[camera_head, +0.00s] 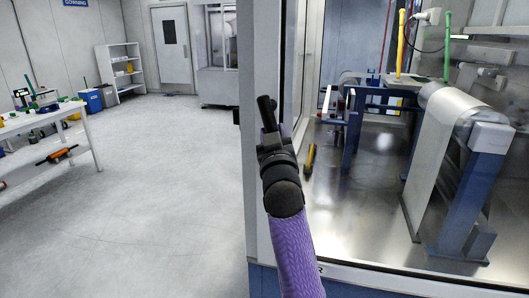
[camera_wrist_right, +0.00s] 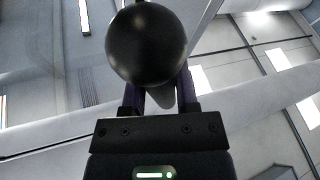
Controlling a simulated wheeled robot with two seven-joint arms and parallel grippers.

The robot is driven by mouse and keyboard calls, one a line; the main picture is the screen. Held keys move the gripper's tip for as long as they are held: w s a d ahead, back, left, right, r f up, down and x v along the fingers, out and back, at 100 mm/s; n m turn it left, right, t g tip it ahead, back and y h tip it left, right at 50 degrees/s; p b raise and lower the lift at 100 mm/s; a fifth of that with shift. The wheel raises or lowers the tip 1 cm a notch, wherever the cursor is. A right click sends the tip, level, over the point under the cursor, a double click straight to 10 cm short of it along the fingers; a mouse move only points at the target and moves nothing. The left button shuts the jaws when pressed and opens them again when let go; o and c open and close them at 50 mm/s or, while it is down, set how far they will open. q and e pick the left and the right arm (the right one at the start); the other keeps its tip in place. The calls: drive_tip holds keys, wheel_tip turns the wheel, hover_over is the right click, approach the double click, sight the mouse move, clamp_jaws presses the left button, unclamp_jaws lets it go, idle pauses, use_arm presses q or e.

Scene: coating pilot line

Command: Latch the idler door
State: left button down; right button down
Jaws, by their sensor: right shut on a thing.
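The idler door seems to be the glazed front of the machine enclosure, beside a wide grey post (camera_head: 260,60); I cannot tell whether it is latched. My right gripper (camera_head: 270,138), at the end of a purple-sleeved arm, is raised in front of this post. It is shut on a black handle (camera_head: 266,110) that points up and slightly left. In the right wrist view a round black knob (camera_wrist_right: 147,45) fills the space ahead of my right gripper's fingers and hides their tips. My left gripper is not in view.
Behind the glass stand a large white roll (camera_head: 450,110) and blue machine frames (camera_head: 465,205). At the left a white table (camera_head: 85,140) holds several small items. A white shelf (camera_head: 122,72) stands at the back. The grey floor between is clear.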

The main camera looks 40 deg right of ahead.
drive_tip(key=m, duration=0.1)
drive_tip(key=h+b, duration=0.1)
drive_tip(key=m+b, duration=0.1)
drive_tip(key=shift+w+a+f+m, duration=0.2)
drive_tip(key=shift+w+a+m, duration=0.1)
drive_tip(key=shift+w, duration=0.05)
drive_tip(key=shift+w+a+r+m+h+b, duration=0.1)
drive_tip(key=shift+w+m+h+b, duration=0.05)
drive_tip(key=shift+m+h+b, duration=0.35)
drive_tip(key=shift+r+m, duration=0.1)
drive_tip(key=shift+m, duration=0.4)
drive_tip(key=shift+b, duration=0.3)
drive_tip(key=shift+r, duration=0.1)
drive_tip(key=c, duration=0.7)
unclamp_jaws()
drive_tip(key=o, duration=0.3)
drive_tip(key=shift+w+a, duration=0.1)
drive_tip(key=shift+w, duration=0.05)
drive_tip(key=shift+o, duration=0.2)
drive_tip(key=shift+f, duration=0.2)
